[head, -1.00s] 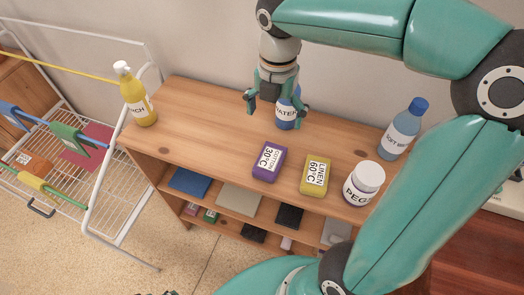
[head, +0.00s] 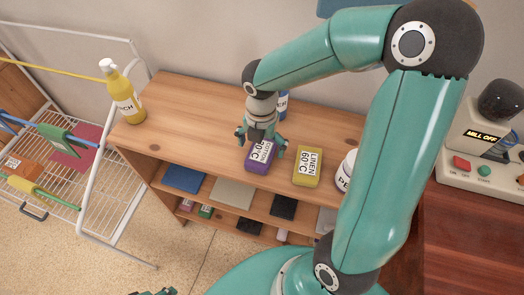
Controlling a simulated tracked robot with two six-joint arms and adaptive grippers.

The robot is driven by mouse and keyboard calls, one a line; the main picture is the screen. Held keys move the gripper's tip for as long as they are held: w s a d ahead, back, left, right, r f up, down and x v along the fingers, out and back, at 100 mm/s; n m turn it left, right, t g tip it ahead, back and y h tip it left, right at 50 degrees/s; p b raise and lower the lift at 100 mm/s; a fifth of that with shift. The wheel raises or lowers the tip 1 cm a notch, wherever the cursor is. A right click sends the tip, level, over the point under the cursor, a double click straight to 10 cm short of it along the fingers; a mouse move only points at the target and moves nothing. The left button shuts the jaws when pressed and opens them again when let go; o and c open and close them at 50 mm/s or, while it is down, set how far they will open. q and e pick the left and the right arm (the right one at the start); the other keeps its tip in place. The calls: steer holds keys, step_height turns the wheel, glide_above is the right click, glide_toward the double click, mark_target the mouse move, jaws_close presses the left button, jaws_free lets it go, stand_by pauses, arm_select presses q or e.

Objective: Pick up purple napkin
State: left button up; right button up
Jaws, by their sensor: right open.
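A purple pack (head: 261,158) with a white label reading COTTON 30°C lies on the wooden dresser top near its front edge. It is the only clearly purple thing I see, and it looks like a folded bundle. My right gripper (head: 261,144) is open and points down at the pack, one finger toward each side, covering its back part. I cannot tell whether the fingers touch it. A small teal and dark piece at the bottom edge looks like my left gripper (head: 154,292); its fingers are mostly cut off.
A yellow LINEN 60°C pack (head: 307,168) and a white jar (head: 346,170) stand to the right on the dresser (head: 190,105). A blue bottle (head: 283,103) is behind my gripper. A yellow bottle (head: 123,95) stands at left.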

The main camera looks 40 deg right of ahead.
step_height(320, 180, down, 2)
steer(key=shift+w, duration=0.1)
steer(key=c, duration=1.1)
steer(key=shift+r, duration=0.15)
steer(key=shift+c, duration=0.2)
